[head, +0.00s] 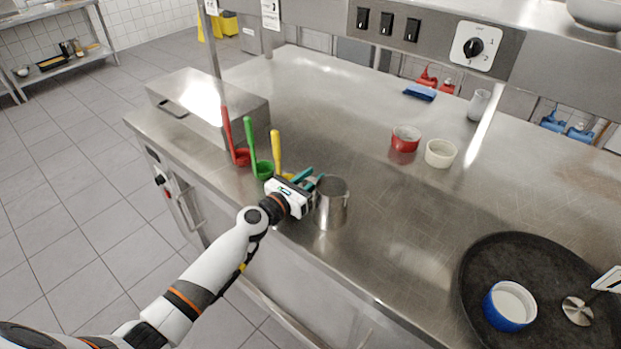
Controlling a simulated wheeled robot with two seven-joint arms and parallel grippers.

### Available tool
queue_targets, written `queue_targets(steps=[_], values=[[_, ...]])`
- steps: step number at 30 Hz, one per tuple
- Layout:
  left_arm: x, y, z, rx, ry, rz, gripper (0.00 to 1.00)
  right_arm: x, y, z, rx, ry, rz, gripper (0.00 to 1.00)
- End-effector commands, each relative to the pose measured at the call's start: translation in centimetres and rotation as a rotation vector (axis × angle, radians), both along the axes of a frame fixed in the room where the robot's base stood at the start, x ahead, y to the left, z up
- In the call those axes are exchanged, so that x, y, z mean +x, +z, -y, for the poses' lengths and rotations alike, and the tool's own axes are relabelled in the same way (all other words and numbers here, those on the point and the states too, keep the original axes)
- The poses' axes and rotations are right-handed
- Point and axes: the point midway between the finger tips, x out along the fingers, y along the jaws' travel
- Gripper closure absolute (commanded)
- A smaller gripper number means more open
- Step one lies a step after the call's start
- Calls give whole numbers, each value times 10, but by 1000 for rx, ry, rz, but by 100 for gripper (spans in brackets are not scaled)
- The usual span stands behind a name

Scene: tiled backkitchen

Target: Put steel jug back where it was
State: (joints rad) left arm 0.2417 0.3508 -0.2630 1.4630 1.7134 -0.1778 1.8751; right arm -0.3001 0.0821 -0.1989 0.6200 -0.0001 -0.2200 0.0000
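The steel jug (331,207) stands upright near the front edge of the steel counter, towards the left. My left gripper (311,180) is at the jug's upper left side, close to its rim, with its teal fingers partly in view. The gripper overlaps the jug's left side in the picture, so I cannot tell whether the fingers hold it or are only beside it.
Red, green and yellow ladles (262,165) stand just left of the jug, before a steel box (200,97). A red bowl (405,139), a cream bowl (440,153) and a dark tray (478,262) with a blue bowl (510,305) are to the right. The middle counter is clear.

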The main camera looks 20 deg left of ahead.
Motion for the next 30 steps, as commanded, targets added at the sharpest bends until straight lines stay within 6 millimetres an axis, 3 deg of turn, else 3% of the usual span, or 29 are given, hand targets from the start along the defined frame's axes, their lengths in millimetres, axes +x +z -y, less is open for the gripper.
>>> queue_targets(steps=[10,24,30], values=[[-1,6,0,1,0,-1,73,0,6,0,0,0,0,0],[-88,2,-35,2,-1,-1,73,0,0,-2,2,0,1,0],[-108,2,-43,0,0,0,73,0,-5,-3,4,-1,0,0]])
